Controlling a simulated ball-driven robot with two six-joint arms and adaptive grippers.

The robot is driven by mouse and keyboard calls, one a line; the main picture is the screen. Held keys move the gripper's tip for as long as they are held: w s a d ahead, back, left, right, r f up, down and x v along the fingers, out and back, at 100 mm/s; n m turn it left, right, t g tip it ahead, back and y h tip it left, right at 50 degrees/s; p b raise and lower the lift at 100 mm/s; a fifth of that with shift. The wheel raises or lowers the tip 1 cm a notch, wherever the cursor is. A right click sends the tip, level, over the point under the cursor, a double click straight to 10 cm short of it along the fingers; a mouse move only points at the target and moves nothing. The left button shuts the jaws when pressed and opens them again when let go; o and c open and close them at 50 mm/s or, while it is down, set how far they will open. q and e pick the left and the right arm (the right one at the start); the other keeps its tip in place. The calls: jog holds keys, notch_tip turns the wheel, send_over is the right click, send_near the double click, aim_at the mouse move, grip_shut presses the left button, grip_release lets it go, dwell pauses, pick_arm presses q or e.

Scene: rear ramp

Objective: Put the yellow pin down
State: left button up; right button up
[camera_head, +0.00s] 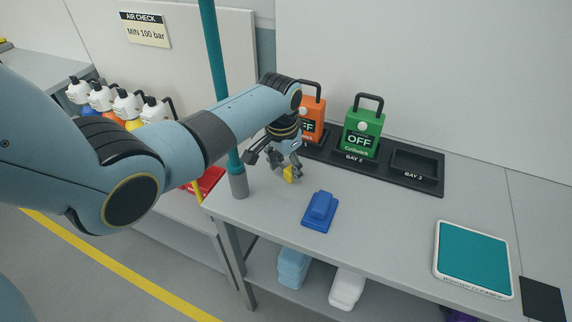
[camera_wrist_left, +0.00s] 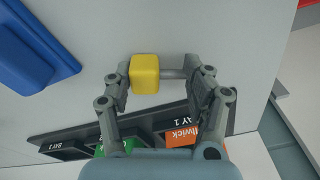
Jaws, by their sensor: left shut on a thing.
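The yellow pin (camera_head: 288,174) is in my left gripper (camera_head: 287,168), low over the grey bench near its left end. In the left wrist view the pin (camera_wrist_left: 144,72) has a block-like yellow head, and a grey shaft runs sideways from it between the fingers. The fingers of my left gripper (camera_wrist_left: 160,82) are shut on it. I cannot tell whether the pin touches the bench (camera_head: 270,205). My right gripper is not in view.
A blue block on a base (camera_head: 319,209) lies just right of the gripper. Behind stands a black bay tray (camera_head: 425,184) with an orange unit (camera_head: 313,112) and a green unit (camera_head: 362,132); bay 3 is empty. A teal post (camera_head: 222,80) rises at left. A teal-topped pad (camera_head: 472,258) lies right.

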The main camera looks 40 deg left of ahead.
pick_arm(q)
jog(key=o, duration=1.4)
jog(key=r, duration=0.4)
jog(key=s+r, duration=0.1)
jog(key=r, duration=0.7)
jog(key=shift+s+d+p, duration=0.1)
jog(key=shift+s+p, duration=0.15)
jog(key=shift+p, duration=0.15)
